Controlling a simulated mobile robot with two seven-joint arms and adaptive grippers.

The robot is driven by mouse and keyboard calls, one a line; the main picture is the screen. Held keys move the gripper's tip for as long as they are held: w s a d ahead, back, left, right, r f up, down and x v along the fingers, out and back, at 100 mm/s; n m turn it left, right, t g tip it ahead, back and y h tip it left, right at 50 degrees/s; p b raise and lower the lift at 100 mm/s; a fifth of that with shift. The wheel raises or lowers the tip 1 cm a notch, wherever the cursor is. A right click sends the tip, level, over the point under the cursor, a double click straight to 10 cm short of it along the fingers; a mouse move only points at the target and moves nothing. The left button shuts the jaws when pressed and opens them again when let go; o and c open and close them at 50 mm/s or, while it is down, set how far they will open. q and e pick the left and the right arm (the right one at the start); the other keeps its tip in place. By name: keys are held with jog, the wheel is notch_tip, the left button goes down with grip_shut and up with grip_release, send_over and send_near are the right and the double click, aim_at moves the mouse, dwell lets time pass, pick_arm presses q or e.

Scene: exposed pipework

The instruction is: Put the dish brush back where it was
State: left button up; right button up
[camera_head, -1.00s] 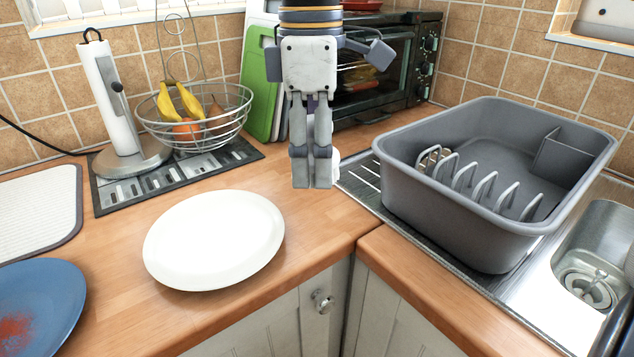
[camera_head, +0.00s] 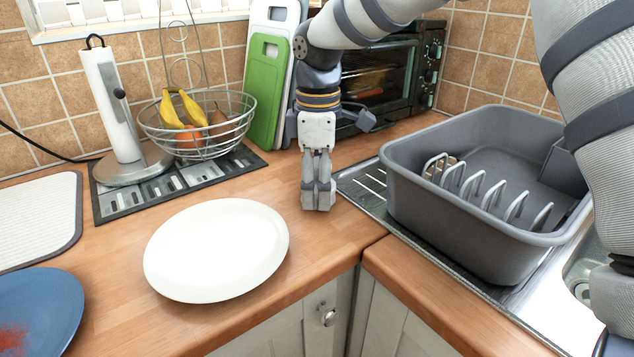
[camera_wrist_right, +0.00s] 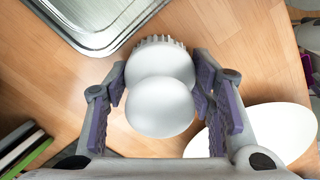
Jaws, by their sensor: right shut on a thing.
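In the head view the fingers hide the brush. Whether the bristles touch the counter is unclear.
The white plate (camera_head: 216,250) lies left of the gripper. A grey tub with a rack (camera_head: 455,215) stands to the right, beside the steel sink (camera_head: 575,275). Behind are a green board (camera_head: 265,95), a black oven (camera_head: 400,75) and a wire fruit basket (camera_head: 225,135). A blue plate (camera_head: 45,305) lies front left.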

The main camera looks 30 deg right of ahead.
jog(key=shift+f, duration=0.15)
jog(key=o, duration=1.1)
notch_tip(320, 180, up, 12)
jog(key=shift+r, duration=0.15)
